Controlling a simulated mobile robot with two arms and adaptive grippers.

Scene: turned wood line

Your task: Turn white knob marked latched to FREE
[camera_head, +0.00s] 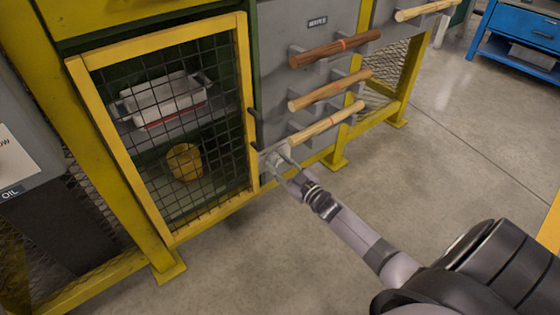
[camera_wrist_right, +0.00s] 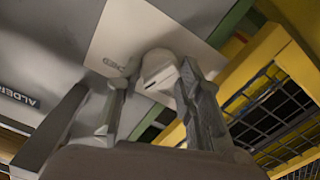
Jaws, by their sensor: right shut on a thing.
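The white knob (camera_wrist_right: 157,72) shows in the right wrist view between the two fingers of my right gripper (camera_wrist_right: 152,82). It has a short dark mark on its face and sits on a pale plate. In the head view my right gripper (camera_head: 278,162) reaches the lower corner of the grey panel beside the yellow mesh door, and the fingers largely cover the knob there. My right gripper is shut on the knob. Small lettering on the plate (camera_wrist_right: 115,66) is too blurred and turned to read surely. My left gripper is not in view.
The yellow-framed mesh door (camera_head: 248,95) stands left of the knob, with a white tray (camera_head: 165,98) and a yellow object (camera_head: 184,162) behind it. Wooden rods (camera_head: 330,92) rest on brackets just above my right gripper. The floor (camera_head: 440,180) at right is clear.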

